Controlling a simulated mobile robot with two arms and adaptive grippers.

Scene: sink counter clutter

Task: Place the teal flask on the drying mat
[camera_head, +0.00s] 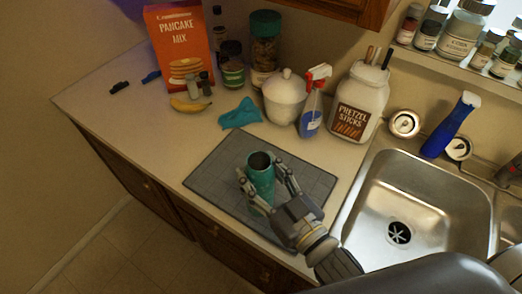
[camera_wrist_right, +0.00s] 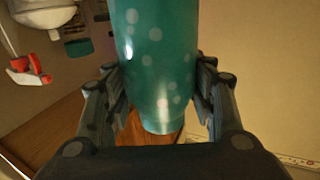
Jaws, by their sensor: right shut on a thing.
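The teal flask (camera_head: 260,176) is an upright cylinder with a dark open top, over the grey drying mat (camera_head: 215,170) in the head view. My right gripper (camera_head: 266,181) is shut on it, with one finger on each side. The right wrist view shows the flask (camera_wrist_right: 155,60), teal with pale dots, between the fingers of my right gripper (camera_wrist_right: 160,95). The head view does not show clearly whether the flask's bottom touches the mat. My left gripper is not in view.
Behind the mat are a teal cloth (camera_head: 240,114), a white lidded jar (camera_head: 284,97), a spray bottle (camera_head: 313,105) and a pretzel jar (camera_head: 359,105). The sink (camera_head: 400,205) lies to the right. The counter left of the mat is clear.

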